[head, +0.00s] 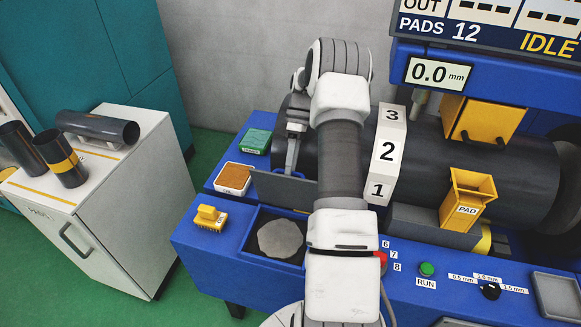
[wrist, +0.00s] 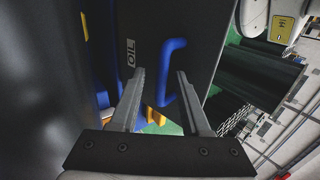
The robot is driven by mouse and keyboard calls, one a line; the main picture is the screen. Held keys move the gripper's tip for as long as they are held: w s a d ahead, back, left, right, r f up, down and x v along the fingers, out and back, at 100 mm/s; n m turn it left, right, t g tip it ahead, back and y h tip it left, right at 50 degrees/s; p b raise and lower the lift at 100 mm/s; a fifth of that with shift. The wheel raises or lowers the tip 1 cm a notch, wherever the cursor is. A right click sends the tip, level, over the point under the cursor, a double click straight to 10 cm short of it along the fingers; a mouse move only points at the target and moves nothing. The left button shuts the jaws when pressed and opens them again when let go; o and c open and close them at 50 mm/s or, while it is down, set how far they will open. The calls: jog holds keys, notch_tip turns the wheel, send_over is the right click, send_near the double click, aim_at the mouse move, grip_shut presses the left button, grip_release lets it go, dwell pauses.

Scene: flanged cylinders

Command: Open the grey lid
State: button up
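The grey lid (head: 284,188) stands raised along the back edge of an open compartment in the blue bench in the head view. The compartment holds a grey rough-edged piece (head: 281,239). In the wrist view a dark grey panel (wrist: 143,30), which looks like the lid, bears an "OIL" label and a blue handle (wrist: 172,48). My gripper (head: 291,170) points down by the lid's far side. In the wrist view its fingers (wrist: 160,74) are apart with nothing clamped. The handle appears between or just beyond them; contact cannot be told.
A large dark cylinder (head: 430,150) lies behind my arm with a numbered white strip (head: 388,150). A yellow brush (head: 210,217), an orange-brown pad tray (head: 233,178) and a green box (head: 255,141) sit left of the lid. A white cabinet (head: 120,215) with dark tubes stands farther left.

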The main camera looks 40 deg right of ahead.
jog(key=v, duration=1.2)
dwell(0.6)
jog(key=shift+s, duration=0.1)
